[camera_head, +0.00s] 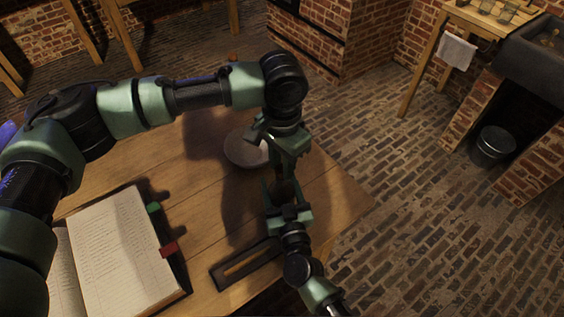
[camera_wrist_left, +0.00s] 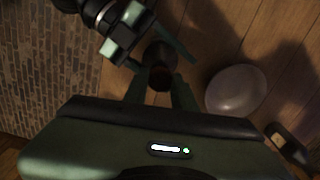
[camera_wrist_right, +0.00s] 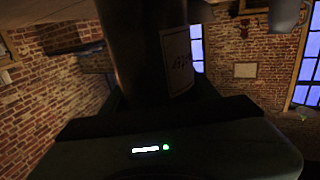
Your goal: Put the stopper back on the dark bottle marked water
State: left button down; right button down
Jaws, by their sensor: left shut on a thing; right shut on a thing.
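The dark bottle (camera_head: 286,187) is mostly hidden between my two grippers in the head view. It fills the middle of the right wrist view (camera_wrist_right: 140,45), with a white handwritten label (camera_wrist_right: 177,60) that I cannot read clearly. My right gripper (camera_head: 284,203) is shut on the bottle. My left gripper (camera_head: 278,165) is above it, shut on a small dark brown stopper (camera_wrist_left: 160,80). In the left wrist view the stopper lines up over the bottle (camera_wrist_left: 160,54). I cannot tell whether they touch.
A pale round dish (camera_head: 240,152) lies on the wooden table (camera_head: 205,210) beside the grippers. An open book (camera_head: 120,250) lies at the left. A dark narrow tray (camera_head: 228,281) is near the front edge. The table's right edge is close to my right gripper.

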pick_arm(q)
jog(key=shift+f, duration=0.55)
jog(key=c, duration=1.1)
grip_release()
notch_tip(320, 180, up, 12)
pick_arm(e)
jog(key=shift+c, duration=1.6)
grip_release()
